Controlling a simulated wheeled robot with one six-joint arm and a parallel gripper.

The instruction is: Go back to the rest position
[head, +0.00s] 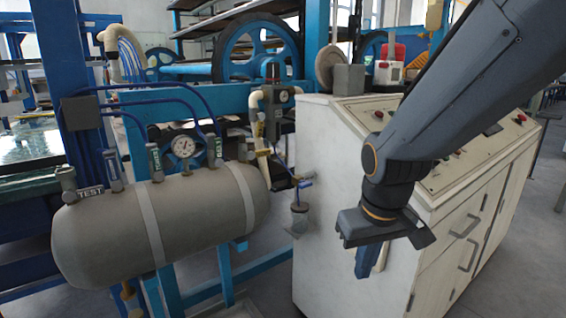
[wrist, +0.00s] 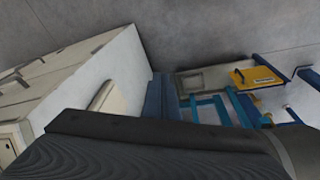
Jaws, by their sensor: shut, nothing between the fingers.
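My gripper (head: 367,262) hangs at the end of my dark arm in the head view, in front of the white side of the control cabinet (head: 330,215). Its blue fingers point down and are shut with nothing held. In the wrist view the blue fingertips (wrist: 158,96) show above the dark gripper body, which hides the lower part of that picture. A cream-coloured piece shows right beside the fingers in the head view; I cannot tell whether it touches them.
A grey tank (head: 110,235) with a gauge (head: 183,147) and several valves stands at the left on a blue frame (head: 225,275). Cabinet handles (head: 464,226) stick out at the right. A yellow labelled piece (wrist: 258,78) shows in the wrist view. Grey floor is partly clear.

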